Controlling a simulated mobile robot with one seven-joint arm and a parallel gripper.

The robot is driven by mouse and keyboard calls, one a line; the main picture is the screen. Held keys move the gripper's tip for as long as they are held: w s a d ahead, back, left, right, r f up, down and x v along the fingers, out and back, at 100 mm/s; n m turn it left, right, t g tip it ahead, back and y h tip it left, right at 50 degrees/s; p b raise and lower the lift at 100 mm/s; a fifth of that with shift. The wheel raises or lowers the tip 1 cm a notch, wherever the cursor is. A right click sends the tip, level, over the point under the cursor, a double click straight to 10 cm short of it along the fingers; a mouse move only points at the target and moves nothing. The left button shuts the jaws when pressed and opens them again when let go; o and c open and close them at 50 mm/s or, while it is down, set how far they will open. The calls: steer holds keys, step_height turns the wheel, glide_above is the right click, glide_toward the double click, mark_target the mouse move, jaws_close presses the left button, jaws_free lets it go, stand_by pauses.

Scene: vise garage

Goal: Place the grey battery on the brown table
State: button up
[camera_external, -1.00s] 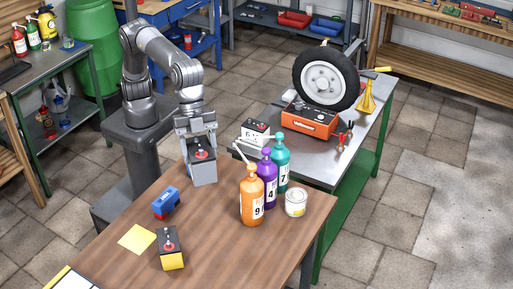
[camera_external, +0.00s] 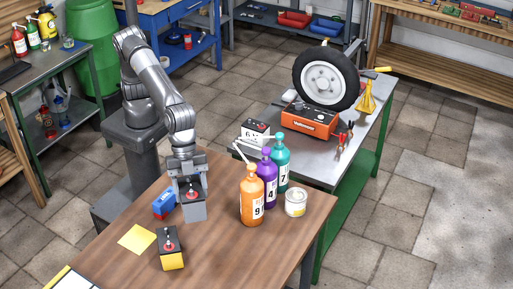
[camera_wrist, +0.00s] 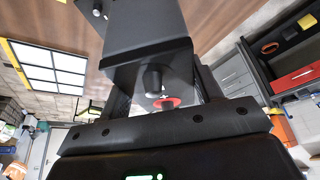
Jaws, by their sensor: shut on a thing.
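The grey battery (camera_external: 194,212) has a dark top with a red terminal and is upright over the brown table (camera_external: 215,253), between the blue battery and the orange bottle. My gripper (camera_external: 189,188) is shut on it from above. I cannot tell whether its base touches the tabletop. In the wrist view the battery (camera_wrist: 150,50) fills the space between the fingers of my gripper (camera_wrist: 162,90), with a terminal post and a red ring near the palm.
A blue battery (camera_external: 164,203) stands close at the left. A yellow-and-black battery (camera_external: 171,250) and a yellow sheet (camera_external: 137,238) are in front. Orange (camera_external: 251,198), purple (camera_external: 267,178) and teal (camera_external: 281,160) bottles and a can (camera_external: 296,203) stand at the right.

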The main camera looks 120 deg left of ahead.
step_height(320, 180, down, 6)
steer(key=shift+r, duration=0.25)
steer(key=shift+w+f, duration=0.2)
steer(key=shift+f, duration=0.15)
steer(key=shift+w+a+f, duration=1.05)
steer(key=shift+w+f, duration=0.55)
steer(key=shift+f, duration=0.2)
steer(key=shift+w+a+f, duration=1.05)
steer(key=shift+w+f, duration=0.5)
steer(key=shift+f, duration=0.3)
steer(key=shift+w+a+f, duration=1.05)
steer(key=shift+w+f, duration=0.55)
steer(key=shift+f, duration=0.2)
steer(key=shift+f, duration=0.15)
steer(key=o, duration=1.8)
steer(key=shift+f, duration=0.1)
steer(key=shift+c, duration=0.2)
